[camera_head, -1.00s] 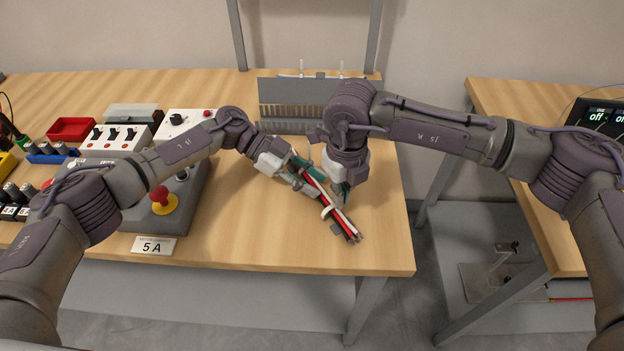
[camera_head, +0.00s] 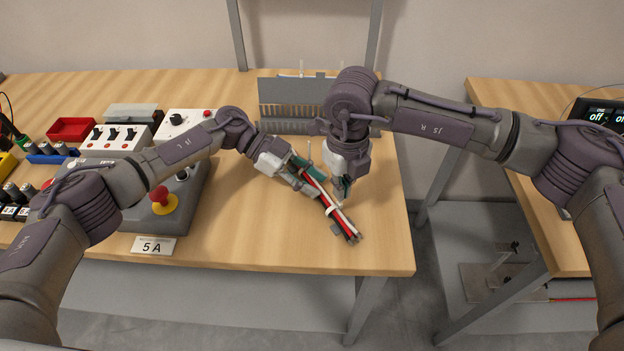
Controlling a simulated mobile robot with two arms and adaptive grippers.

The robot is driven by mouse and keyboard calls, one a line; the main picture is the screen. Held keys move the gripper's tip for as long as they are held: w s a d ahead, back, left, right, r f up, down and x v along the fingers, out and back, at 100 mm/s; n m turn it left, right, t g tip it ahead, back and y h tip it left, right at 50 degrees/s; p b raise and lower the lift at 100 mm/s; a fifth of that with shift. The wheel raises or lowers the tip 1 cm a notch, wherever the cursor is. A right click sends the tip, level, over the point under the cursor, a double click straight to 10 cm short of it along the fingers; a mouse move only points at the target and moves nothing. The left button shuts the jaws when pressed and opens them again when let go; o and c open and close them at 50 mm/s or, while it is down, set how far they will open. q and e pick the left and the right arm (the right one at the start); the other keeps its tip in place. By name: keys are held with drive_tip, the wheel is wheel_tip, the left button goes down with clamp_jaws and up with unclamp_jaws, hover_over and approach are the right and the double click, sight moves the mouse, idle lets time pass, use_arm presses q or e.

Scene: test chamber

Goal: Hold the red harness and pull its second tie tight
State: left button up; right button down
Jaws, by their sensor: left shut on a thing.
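The red harness (camera_head: 345,222), a bundle of red, white and dark wires, lies slanted over the wooden bench with its grey-ended tip toward the front right. A white tie (camera_head: 331,210) is around its lower part. A thin pale tail (camera_head: 309,152) stands up near its upper part. My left gripper (camera_head: 305,184) is shut on the harness from the left, at its upper half. My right gripper (camera_head: 343,190) points down just right of the harness, close beside it. Its fingertips are small and dark, so whether they hold anything cannot be made out.
A grey slotted rack (camera_head: 285,95) stands behind the harness. A grey control box with a red emergency knob (camera_head: 159,195) is at the left, near a red tray (camera_head: 72,129). The bench front right of the 5 A label (camera_head: 153,246) is clear. A second table is at the right.

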use_arm(q)
drive_tip(key=shift+s+a+f, duration=0.1)
drive_tip(key=shift+f, duration=0.5)
use_arm(e)
drive_tip(key=shift+s+a+r, duration=0.15)
drive_tip(key=shift+r, duration=0.35)
use_arm(q)
drive_tip(key=shift+a, duration=0.1)
use_arm(e)
drive_tip(key=c, duration=1.4)
unclamp_jaws()
drive_tip(key=shift+o, duration=0.2)
drive_tip(key=shift+r, duration=3.05)
use_arm(q)
drive_tip(key=o, duration=1.1)
use_arm(e)
drive_tip(key=shift+d, duration=0.2)
drive_tip(key=shift+w+f, duration=0.1)
drive_tip(key=shift+w, duration=0.1)
drive_tip(key=shift+a, duration=0.1)
